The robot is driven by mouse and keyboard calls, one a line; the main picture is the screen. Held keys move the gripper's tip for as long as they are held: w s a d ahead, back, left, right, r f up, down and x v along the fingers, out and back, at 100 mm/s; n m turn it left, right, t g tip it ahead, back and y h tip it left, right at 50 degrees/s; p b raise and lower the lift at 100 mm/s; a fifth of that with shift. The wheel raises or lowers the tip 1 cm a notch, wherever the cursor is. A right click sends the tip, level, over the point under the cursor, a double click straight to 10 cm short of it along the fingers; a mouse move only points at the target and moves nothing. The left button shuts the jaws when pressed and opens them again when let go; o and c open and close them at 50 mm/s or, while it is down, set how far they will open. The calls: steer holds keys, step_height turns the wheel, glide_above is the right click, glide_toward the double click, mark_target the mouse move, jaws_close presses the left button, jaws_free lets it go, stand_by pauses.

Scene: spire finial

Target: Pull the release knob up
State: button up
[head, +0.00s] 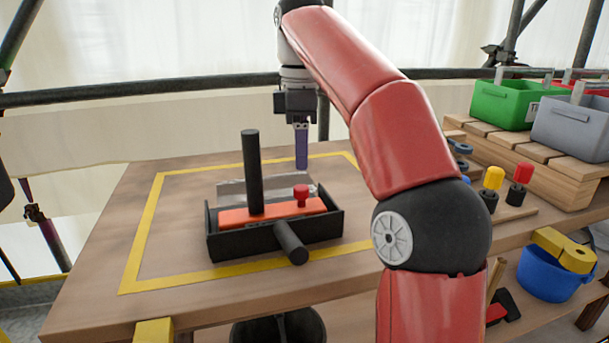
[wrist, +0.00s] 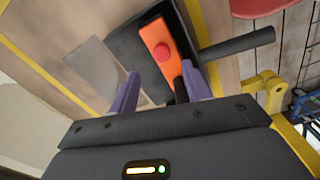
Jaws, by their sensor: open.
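The red release knob (head: 301,192) stands at the right end of an orange block (head: 240,216) in a black open-topped tray (head: 330,233). A tall black post (head: 251,170) rises from the block, and a black cylindrical handle (head: 291,243) sticks out of the tray's front. My gripper (head: 302,165) points down above the back right of the tray, apart from the knob in the head view. In the wrist view my gripper (wrist: 160,88) has its two purple fingers spread, nothing between them gripped. The knob (wrist: 163,52) shows beyond the fingertips on the orange block.
A grey translucent plate (head: 232,188) lies behind the tray. Yellow tape (head: 150,225) outlines the work area on the wooden table (head: 100,250). Pegs with yellow (head: 494,177) and red (head: 524,172) tops stand at the right, near green (head: 505,103) and grey (head: 573,125) bins.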

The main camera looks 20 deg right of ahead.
mark_target(302, 187)
step_height(302, 187, down, 7)
steer(key=shift+s+f+b, duration=0.15)
steer(key=shift+f+b, duration=0.05)
steer(key=shift+b, duration=1.05)
